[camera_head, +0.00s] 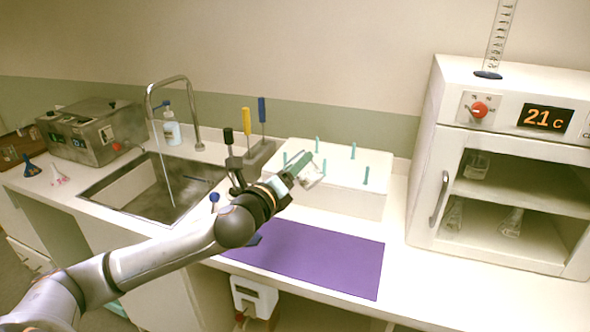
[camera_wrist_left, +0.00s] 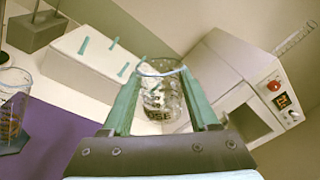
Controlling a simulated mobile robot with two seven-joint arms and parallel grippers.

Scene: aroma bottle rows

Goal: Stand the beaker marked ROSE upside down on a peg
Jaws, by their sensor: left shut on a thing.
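My left gripper (camera_head: 300,168) is shut on a clear glass beaker (camera_head: 313,181), held in front of and over the near left part of the white peg block (camera_head: 345,202). In the left wrist view the beaker (camera_wrist_left: 162,92) sits between the green fingers (camera_wrist_left: 160,100). Dark lettering on it reads partly as "OSE"; the first letter is hidden by a finger. The beaker looks tilted. Several teal pegs (camera_head: 352,150) stand up from the block, and at least one at the right (camera_head: 366,175) is bare. My right gripper is not in view.
Another glass beaker (camera_wrist_left: 12,100) stands on the left in the wrist view, by the purple mat (camera_head: 320,262). A white oven (camera_head: 500,262) stands right of the block. The sink (camera_head: 130,210), its tap (camera_head: 197,125) and a screwdriver rack (camera_head: 258,158) are to the left.

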